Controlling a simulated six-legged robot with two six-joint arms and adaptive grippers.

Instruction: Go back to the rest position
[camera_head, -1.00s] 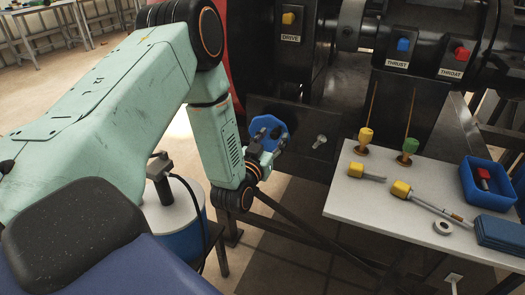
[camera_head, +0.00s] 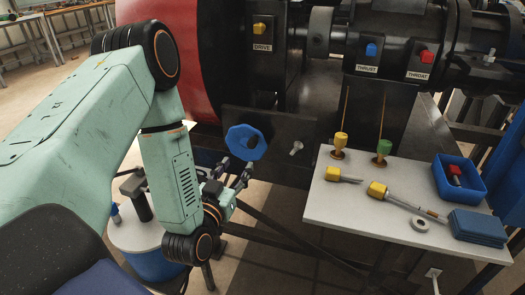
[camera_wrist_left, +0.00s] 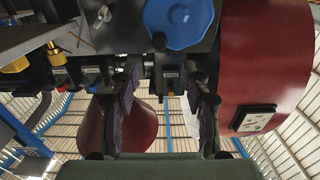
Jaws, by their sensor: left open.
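My left gripper (camera_head: 236,173) is open and empty. It is in front of the press, just below and near the blue octagonal knob (camera_head: 245,142) on a dark plate. In the left wrist view my two fingers (camera_wrist_left: 163,85) stand apart with nothing between them. The blue knob (camera_wrist_left: 180,22) shows there beyond the fingertips, at the top, and looks free of them. My left arm reaches in from the left and bends down at the elbow. My right gripper is in neither view.
A side table (camera_head: 330,205) at right holds yellow- and green-handled tools, a ring (camera_head: 420,223), a blue bin (camera_head: 459,180) and a blue case (camera_head: 478,227). A white-topped blue drum (camera_head: 135,235) stands below my left arm. The red press wheel (camera_head: 190,50) is behind it.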

